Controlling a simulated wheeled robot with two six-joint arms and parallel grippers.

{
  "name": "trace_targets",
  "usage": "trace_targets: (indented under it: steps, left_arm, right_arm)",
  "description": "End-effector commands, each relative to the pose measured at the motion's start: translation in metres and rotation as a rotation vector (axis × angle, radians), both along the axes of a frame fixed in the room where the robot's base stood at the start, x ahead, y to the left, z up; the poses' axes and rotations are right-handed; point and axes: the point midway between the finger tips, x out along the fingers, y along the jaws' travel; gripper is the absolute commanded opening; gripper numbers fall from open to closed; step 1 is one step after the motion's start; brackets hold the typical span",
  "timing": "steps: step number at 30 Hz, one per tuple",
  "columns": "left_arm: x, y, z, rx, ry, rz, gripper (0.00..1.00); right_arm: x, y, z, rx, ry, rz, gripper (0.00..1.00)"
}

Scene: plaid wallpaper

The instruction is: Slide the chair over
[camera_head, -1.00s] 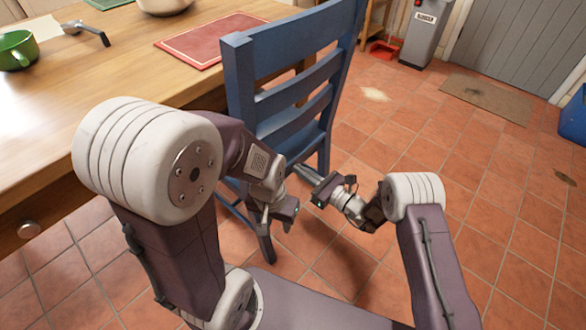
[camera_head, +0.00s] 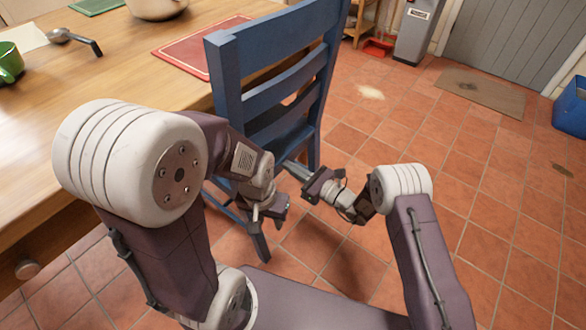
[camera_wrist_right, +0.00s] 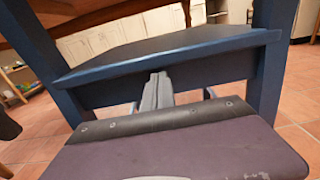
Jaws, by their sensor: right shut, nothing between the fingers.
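The blue wooden chair (camera_head: 225,75) stands upright beside the table, its slatted back towards me and its seat side at the table edge. My right gripper (camera_head: 292,168) is at the back of the chair, low at about seat height. In the right wrist view its shut fingers (camera_wrist_right: 157,92) point at the blue rail under the seat (camera_wrist_right: 200,80), touching or almost touching it, with nothing between them. My left gripper (camera_head: 270,216) hangs lower, next to a chair leg (camera_head: 262,245).
The wooden table (camera_head: 110,100) fills the left, with a red mat (camera_head: 190,55), a green cup (camera_head: 8,65) and a ladle (camera_head: 75,40). Tiled floor (camera_head: 440,150) is open to the right. A grey bin (camera_head: 415,30) and blue crate (camera_head: 572,108) stand farther back.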

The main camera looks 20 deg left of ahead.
Motion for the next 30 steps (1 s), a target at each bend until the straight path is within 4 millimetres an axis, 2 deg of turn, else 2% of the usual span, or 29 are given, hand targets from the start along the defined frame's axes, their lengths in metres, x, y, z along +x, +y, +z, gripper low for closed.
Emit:
trace_targets:
  steps: [2, 9, 18, 30]
  left_arm:
    - [0.000, 0.000, 0.003, 0.000, 0.000, 0.000, 0.36]
    - [0.000, 0.000, 0.024, 0.000, 0.000, 0.000, 0.36]
    - [0.000, 0.000, 0.039, 0.000, 0.000, 0.000, 0.36]
    - [0.000, 0.000, 0.038, 0.000, 0.000, 0.000, 0.36]
  right_arm:
    - [-0.002, -0.002, 0.001, -0.002, 0.001, 0.002, 0.00]
    - [-0.015, -0.043, 0.003, -0.003, 0.004, -0.002, 0.00]
    - [-0.032, -0.090, 0.001, -0.002, 0.002, -0.001, 0.00]
    - [-0.035, -0.094, 0.000, 0.000, 0.000, 0.001, 0.00]
